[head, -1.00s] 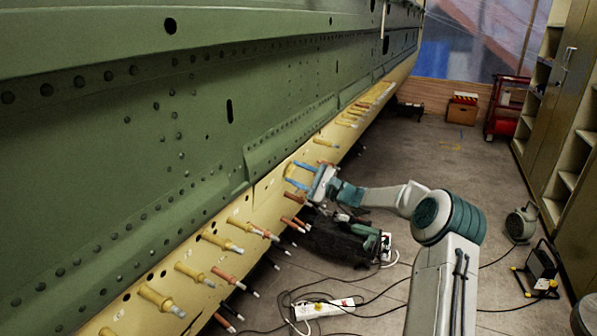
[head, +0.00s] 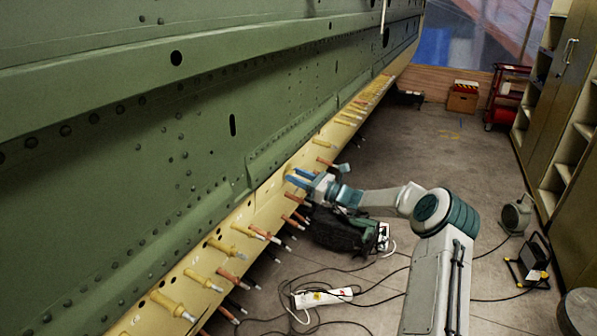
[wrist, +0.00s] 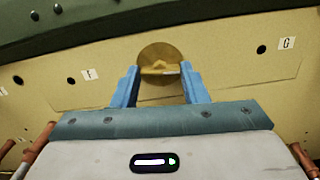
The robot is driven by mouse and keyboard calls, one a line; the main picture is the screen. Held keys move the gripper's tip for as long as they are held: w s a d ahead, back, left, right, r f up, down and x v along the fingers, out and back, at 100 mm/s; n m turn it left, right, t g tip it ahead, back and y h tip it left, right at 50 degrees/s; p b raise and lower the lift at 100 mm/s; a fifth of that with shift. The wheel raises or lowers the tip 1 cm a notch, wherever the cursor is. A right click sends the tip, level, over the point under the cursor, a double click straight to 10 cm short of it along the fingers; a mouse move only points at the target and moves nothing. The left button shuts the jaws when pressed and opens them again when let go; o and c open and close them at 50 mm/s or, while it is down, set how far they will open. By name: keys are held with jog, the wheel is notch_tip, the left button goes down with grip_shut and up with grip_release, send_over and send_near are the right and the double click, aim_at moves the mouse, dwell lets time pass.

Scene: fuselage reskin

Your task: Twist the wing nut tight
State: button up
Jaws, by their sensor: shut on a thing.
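The brass wing nut (wrist: 160,70) sits on a round brass disc (wrist: 157,51) against the cream skin strip (wrist: 225,60), in the upper middle of the wrist view. My gripper (wrist: 160,78) faces it squarely, with one blue finger on each side. It is shut on the wing nut, though the exact contact is hard to see. In the head view my gripper (head: 297,179) reaches the cream strip at its mid-length. The wing nut is too small to make out there.
Yellow and copper-coloured pins (head: 172,304) stick out along the strip on both sides of my gripper. The strip has holes and small letter labels (wrist: 287,43). Cables and a white power strip (head: 322,298) lie on the floor. Cabinets (head: 570,110) stand at right.

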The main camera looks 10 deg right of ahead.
jog(key=m+p, duration=0.2)
jog(key=m, duration=0.1)
jog(key=shift+f+m, duration=0.1)
jog(key=shift+m, duration=0.3)
jog(key=m+p, duration=0.2)
jog(key=m, duration=0.2)
jog(key=shift+m, duration=0.3)
jog(key=shift+d+f+m+p, duration=0.1)
jog(key=shift+m+p, duration=1.45)
jog(key=shift+m, duration=2.65)
jog(key=o, duration=0.9)
jog(key=shift+o, duration=0.4)
jog(key=shift+d+f, duration=0.1)
jog(key=shift+d, duration=0.05)
jog(key=b+v, duration=0.3)
jog(key=v, duration=1)
jog(key=shift+s+d, duration=0.2)
